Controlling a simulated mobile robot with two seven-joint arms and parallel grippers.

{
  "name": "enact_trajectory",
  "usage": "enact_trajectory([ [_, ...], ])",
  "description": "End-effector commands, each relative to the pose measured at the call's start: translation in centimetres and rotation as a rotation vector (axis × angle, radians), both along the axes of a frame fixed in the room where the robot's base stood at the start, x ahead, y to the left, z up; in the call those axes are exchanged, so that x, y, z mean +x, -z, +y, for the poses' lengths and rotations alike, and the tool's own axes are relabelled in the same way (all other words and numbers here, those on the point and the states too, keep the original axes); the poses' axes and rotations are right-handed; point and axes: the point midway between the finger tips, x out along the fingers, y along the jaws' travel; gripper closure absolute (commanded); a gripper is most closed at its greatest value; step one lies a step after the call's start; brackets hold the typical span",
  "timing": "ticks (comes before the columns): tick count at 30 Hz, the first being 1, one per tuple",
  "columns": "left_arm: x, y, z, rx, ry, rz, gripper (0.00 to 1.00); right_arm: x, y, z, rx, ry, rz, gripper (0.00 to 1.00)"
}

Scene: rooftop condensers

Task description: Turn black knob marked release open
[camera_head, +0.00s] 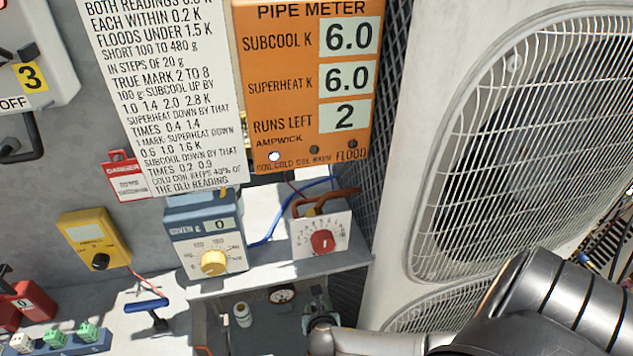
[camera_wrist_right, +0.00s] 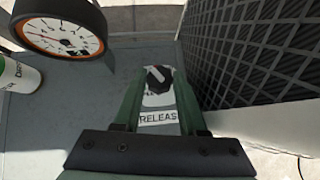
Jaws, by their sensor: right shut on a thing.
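The black knob (camera_wrist_right: 156,77) has a pale pointer line and sits on a white plate with a label (camera_wrist_right: 158,117) reading "RELEAS", its end cut off by a finger. My right gripper (camera_wrist_right: 160,86) has its two green fingers on either side of the knob and is shut on it. In the head view my right gripper (camera_head: 317,305) reaches down to the low grey shelf, and I cannot make out the knob there. My left gripper is not in view.
A round gauge (camera_wrist_right: 62,28) and a white bottle (camera_wrist_right: 17,74) stand left of the knob; a dark mesh panel (camera_wrist_right: 260,50) rises close on the right. Above are a bench box with a red dial (camera_head: 321,242) and a blue box with a yellow dial (camera_head: 213,262).

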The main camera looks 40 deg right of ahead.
Motion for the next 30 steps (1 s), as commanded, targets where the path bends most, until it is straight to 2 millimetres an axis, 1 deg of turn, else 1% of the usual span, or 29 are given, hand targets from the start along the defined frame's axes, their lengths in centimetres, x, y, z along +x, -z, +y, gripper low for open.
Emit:
enact_trajectory([
  [6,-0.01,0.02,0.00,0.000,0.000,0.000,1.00,-0.32,0.08,-0.38,-0.004,-0.210,0.005,1.00],
  [15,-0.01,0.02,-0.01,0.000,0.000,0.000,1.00,-0.37,0.11,-0.60,-0.002,-0.456,0.005,1.00],
  [21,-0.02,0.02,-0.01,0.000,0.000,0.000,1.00,-0.38,0.11,-0.67,0.000,-0.570,0.004,1.00],
  [30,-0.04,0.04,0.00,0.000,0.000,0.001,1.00,-0.37,0.13,-0.69,0.002,-0.651,0.003,1.00],
])
